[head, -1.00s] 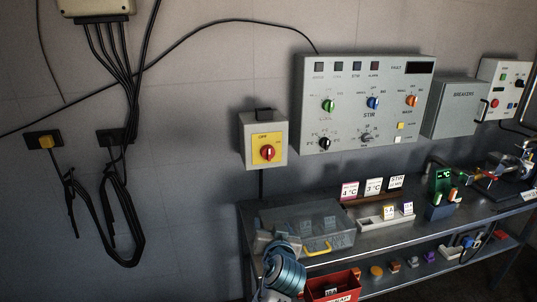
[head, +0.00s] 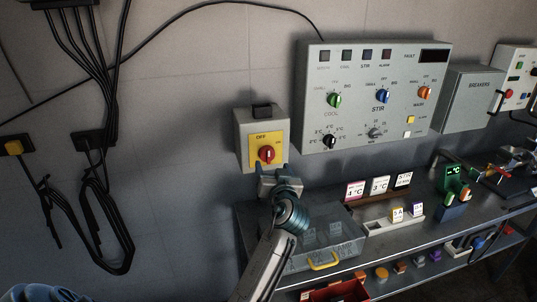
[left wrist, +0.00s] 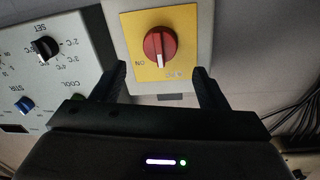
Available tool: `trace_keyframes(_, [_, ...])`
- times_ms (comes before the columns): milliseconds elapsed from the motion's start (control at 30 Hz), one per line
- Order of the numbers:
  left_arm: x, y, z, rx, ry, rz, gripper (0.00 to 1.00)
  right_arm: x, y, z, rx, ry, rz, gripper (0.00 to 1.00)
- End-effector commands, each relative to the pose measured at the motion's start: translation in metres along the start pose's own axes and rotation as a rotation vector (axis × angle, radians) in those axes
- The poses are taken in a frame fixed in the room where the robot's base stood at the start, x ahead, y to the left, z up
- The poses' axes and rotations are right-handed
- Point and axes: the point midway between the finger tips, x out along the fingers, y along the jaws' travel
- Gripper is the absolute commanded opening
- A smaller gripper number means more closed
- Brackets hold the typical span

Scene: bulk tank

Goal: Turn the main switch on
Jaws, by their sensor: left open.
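The main switch is a grey wall box (head: 243,140) with a yellow plate and a red rotary knob (head: 266,154). The plate reads OFF above the knob and ON at its right in the head view. In the left wrist view the same knob (left wrist: 159,44) appears upside down, its white mark pointing toward the lower label, the OFF side. My left gripper (left wrist: 159,88) is open and empty, its fingers spread in front of the box's lower part, apart from the knob. In the head view it is just below the box. My right gripper is not in view.
A large grey control panel (head: 350,120) with knobs is right of the switch. A breaker box (head: 466,98) is farther right. Below, a metal bench (head: 400,245) carries a clear-lidded box with a yellow handle (head: 323,262) and small cards. Cables hang at left.

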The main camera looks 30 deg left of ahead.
Motion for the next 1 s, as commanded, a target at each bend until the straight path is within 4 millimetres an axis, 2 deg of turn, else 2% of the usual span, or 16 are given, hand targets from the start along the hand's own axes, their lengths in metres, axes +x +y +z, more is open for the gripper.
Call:
trace_keyframes(33, [0.012, -0.002, -0.004, 0.006, 0.002, -0.003, 0.67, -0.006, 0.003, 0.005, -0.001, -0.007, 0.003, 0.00])
trace_keyframes(133, [0.030, -0.002, -0.004, 0.004, 0.001, -0.002, 0.67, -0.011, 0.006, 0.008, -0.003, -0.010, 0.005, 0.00])
trace_keyframes(300, [0.053, -0.001, -0.002, 0.003, 0.000, -0.001, 0.67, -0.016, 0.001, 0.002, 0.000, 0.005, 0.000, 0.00])
trace_keyframes(533, [0.064, -0.001, 0.000, 0.001, -0.001, -0.001, 0.67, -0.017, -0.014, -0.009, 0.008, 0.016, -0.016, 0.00])
trace_keyframes(733, [0.064, -0.001, 0.000, 0.000, -0.001, -0.001, 0.67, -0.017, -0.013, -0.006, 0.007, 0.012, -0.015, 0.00])
trace_keyframes(767, [0.064, -0.001, 0.000, 0.000, -0.001, -0.001, 0.63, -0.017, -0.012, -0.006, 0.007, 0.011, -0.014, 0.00])
trace_keyframes(967, [0.064, -0.001, 0.000, 0.000, -0.001, -0.001, 0.24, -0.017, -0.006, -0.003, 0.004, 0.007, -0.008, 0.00])
trace_keyframes(1000, [0.064, -0.001, 0.000, 0.000, -0.001, 0.000, 0.23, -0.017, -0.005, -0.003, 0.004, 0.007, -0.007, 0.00])
